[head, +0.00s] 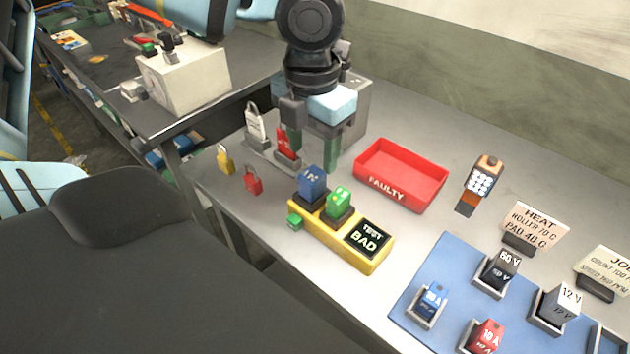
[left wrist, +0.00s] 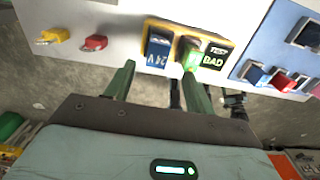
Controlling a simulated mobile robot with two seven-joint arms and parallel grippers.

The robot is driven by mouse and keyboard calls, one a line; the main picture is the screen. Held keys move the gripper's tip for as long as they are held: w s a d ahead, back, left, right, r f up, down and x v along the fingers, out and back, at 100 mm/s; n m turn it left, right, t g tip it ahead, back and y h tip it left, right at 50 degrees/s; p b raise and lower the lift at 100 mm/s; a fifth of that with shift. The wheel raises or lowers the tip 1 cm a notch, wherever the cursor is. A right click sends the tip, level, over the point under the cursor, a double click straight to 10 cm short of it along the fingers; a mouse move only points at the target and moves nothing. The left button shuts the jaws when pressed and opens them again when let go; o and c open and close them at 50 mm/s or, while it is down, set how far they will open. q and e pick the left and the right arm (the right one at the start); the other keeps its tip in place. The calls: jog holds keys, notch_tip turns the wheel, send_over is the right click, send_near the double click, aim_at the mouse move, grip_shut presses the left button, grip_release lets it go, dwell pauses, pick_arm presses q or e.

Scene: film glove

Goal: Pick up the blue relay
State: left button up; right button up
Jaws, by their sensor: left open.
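A blue relay marked 24 V (head: 311,182) sits upright in the left socket of the yellow tester (head: 372,266) in the head view. It also shows in the left wrist view (left wrist: 158,48). A green relay (head: 339,202) stands in the socket beside it. The tester display (head: 368,238) reads "TEST BAD". My left gripper (head: 312,152) is open and empty, its green fingers pointing down, apparently above and behind the blue relay. In the left wrist view the relay lies beyond and between the fingertips (left wrist: 159,66), apart from them. My right gripper is in neither view.
A yellow padlock (head: 226,160) and red padlock (head: 252,182) lie left. A handheld device (head: 481,180) stands behind.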

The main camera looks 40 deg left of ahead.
aim_at(312, 174)
pick_arm(q)
jog(key=shift+w+a+f, duration=0.1)
jog(key=shift+f, duration=1.65)
jog(key=shift+w+a+f, duration=0.1)
jog(key=shift+f, duration=1.6)
jog(key=shift+c, duration=0.2)
jog(key=c, duration=1)
jog(key=shift+r, duration=5.05)
jog(key=shift+c, duration=0.2)
